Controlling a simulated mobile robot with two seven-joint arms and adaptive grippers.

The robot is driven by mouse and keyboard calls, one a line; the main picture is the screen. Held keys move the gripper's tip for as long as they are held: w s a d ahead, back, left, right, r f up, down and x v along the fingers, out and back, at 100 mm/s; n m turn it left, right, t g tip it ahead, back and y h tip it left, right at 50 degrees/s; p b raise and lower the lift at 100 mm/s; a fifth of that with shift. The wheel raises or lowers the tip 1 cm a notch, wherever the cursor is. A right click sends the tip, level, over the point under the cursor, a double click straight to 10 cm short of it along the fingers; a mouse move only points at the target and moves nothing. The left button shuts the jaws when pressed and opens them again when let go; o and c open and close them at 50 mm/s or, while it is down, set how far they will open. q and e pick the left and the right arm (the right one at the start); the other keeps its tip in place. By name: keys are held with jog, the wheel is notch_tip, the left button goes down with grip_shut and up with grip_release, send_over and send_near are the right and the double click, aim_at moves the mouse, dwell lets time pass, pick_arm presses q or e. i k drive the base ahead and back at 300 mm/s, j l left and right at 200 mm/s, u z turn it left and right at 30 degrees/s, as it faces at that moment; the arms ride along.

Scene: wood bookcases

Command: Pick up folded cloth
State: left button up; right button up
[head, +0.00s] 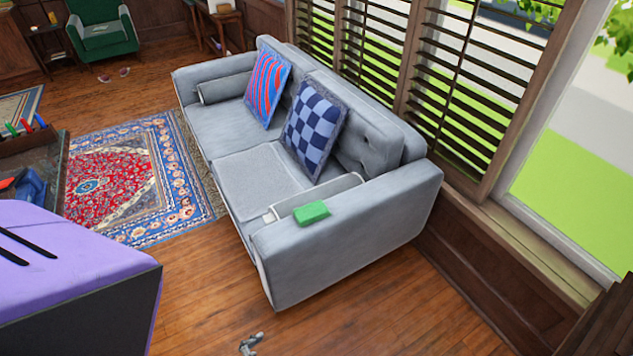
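A small green folded cloth (311,212) lies flat on top of the near armrest of the grey sofa (330,250), towards the seat side. A grey folded piece of fabric (252,181) also lies on the sofa seat. A small grey metal part, seemingly the tip of my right gripper (250,344), shows at the bottom edge, well below and apart from the sofa. Its fingers are too small and cut off to tell whether they are open. My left gripper is not in view.
Two blue-patterned cushions, one red-striped (267,88) and one checked (314,123), lean on the sofa back. A patterned rug (110,180) and a dark table (55,165) are at left. Bare wood floor (390,310) lies before the near armrest. Shuttered windows (475,70) line the right.

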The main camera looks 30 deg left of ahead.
aim_at(311, 212)
jog(key=u, duration=0.9)
